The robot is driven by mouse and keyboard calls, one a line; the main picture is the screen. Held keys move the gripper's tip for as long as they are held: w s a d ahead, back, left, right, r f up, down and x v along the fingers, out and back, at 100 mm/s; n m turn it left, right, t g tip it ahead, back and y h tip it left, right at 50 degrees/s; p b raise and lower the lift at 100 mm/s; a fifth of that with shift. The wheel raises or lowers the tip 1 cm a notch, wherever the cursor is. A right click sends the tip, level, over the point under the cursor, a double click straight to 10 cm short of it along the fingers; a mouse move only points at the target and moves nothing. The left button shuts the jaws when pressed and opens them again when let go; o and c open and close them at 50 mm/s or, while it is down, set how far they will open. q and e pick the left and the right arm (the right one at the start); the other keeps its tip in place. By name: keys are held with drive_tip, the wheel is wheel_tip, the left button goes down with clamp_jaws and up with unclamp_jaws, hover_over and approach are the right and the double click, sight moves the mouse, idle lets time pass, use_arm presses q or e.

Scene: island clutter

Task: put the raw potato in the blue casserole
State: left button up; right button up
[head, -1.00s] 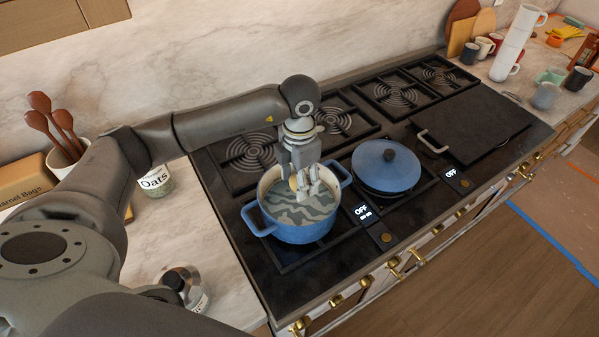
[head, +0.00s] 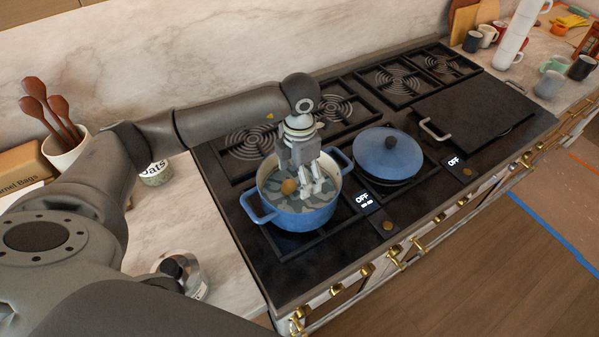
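The blue casserole (head: 305,219) stands without its lid on a front burner, with greyish liquid or a patterned bottom inside. The raw potato (head: 289,187), small and brown, is inside the casserole toward its left side. My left gripper (head: 317,191) points down into the casserole, just right of the potato. Its fingers look spread with nothing between them, and the potato appears free of them. The fingertips are low inside the rim; whether they touch the contents is unclear. My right gripper is out of view.
A blue lid (head: 389,155) lies on the burner to the right. A dark griddle plate (head: 475,122) is further right. Utensils in a crock (head: 66,152), an oats jar (head: 156,174) and a metal kettle-like item (head: 184,273) stand left. Mugs (head: 488,36) are at the far right.

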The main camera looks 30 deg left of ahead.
use_arm(q)
drive_tip(key=shift+r, duration=0.1)
idle(0.4)
wheel_tip(320, 180, up, 7)
drive_tip(key=p, duration=0.3)
idle(0.5)
